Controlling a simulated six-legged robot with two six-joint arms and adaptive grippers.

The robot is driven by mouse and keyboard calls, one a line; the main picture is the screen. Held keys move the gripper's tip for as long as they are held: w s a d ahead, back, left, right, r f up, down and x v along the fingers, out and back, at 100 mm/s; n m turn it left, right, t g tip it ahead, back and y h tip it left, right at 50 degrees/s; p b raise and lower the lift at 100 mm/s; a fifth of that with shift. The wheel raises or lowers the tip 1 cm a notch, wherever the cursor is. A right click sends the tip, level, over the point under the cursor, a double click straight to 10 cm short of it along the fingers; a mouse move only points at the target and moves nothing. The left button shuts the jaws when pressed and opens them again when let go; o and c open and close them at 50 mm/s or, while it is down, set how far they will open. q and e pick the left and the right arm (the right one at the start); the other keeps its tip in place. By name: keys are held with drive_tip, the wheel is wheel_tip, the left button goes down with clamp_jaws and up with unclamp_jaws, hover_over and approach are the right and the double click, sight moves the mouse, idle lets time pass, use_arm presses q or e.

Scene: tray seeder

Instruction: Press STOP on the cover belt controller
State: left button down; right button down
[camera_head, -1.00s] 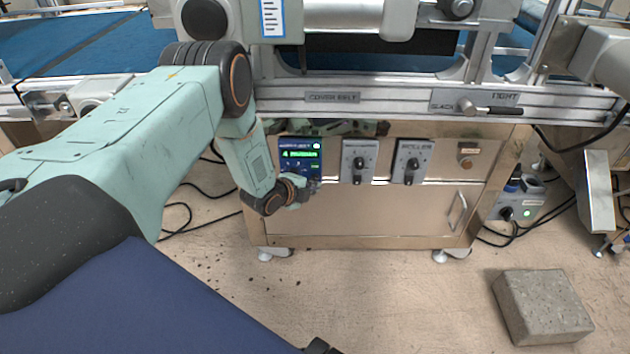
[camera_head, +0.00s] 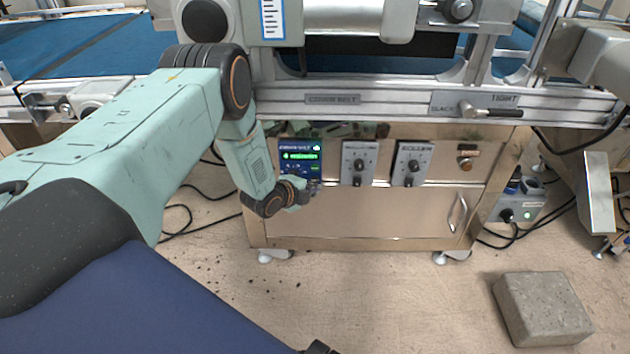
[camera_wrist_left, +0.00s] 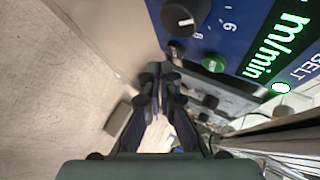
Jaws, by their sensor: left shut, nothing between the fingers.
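The cover belt controller (camera_head: 301,150) is a blue panel with a lit green display, at the left of the steel cabinet front. In the left wrist view the controller (camera_wrist_left: 235,30) fills the upper right, with a black knob (camera_wrist_left: 180,17), a green button (camera_wrist_left: 213,64) and a small dark button (camera_wrist_left: 175,51) near its edge. My left gripper (camera_head: 312,187) is at the controller's lower edge. In the left wrist view the gripper (camera_wrist_left: 158,72) is shut and empty, its tips close to the dark button. I cannot tell whether they touch. The STOP label is not readable. My right gripper is not in view.
Two grey knob panels (camera_head: 359,163) (camera_head: 411,164) sit right of the controller, with another switch (camera_head: 466,163) beyond. The conveyor's metal rail (camera_head: 400,101) runs above, with a lever (camera_head: 485,110). A concrete block (camera_head: 543,308) and cables lie on the floor.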

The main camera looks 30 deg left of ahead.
use_arm(q)
drive_tip(key=shift+w+a, duration=0.1)
idle(0.3)
drive_tip(key=shift+w+a, duration=0.15)
drive_tip(key=shift+w, duration=0.1)
drive_tip(key=shift+w+a, duration=0.2)
drive_tip(key=shift+w, duration=0.15)
idle(0.9)
drive_tip(key=shift+s, duration=0.1)
drive_tip(key=shift+s+d+p, duration=0.45)
drive_tip(key=shift+s, duration=0.2)
drive_tip(key=s+d+p, duration=0.1)
drive_tip(key=s+p, duration=0.1)
drive_tip(key=s+d+p, duration=0.1)
drive_tip(key=s, duration=0.1)
drive_tip(key=shift+s+d, duration=0.1)
drive_tip(key=shift+d, duration=0.2)
